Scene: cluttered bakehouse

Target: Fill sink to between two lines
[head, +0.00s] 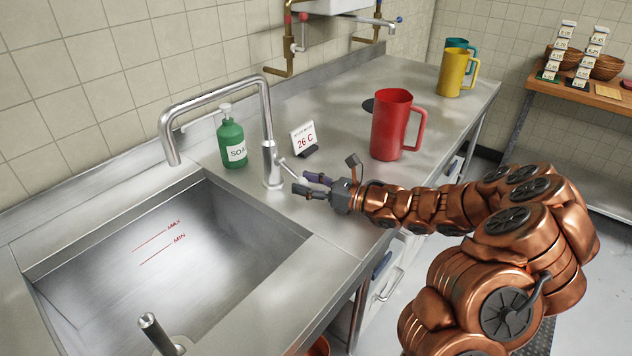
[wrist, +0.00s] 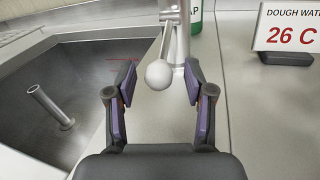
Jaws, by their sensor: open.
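The steel sink (head: 215,262) is at the lower left in the head view. Red MAX and MIN lines (head: 160,240) mark its far wall, and no water shows in it. A steel standpipe (head: 155,333) stands upright in the basin; it also shows in the wrist view (wrist: 50,105). The tap (head: 268,130) stands at the sink's right rim with its spout over the basin, no stream visible. Its lever ends in a round knob (wrist: 158,74). My gripper (head: 310,182) is open beside the lever; in the wrist view the knob appears between the fingers (wrist: 160,88), contact unclear.
A green soap bottle (head: 231,140) stands behind the tap. A 26 C dough water sign (head: 303,138) and a red jug (head: 393,125) stand to the right. Yellow (head: 453,74) and teal (head: 458,44) jugs are farther back. Counter between the sign and jug is clear.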

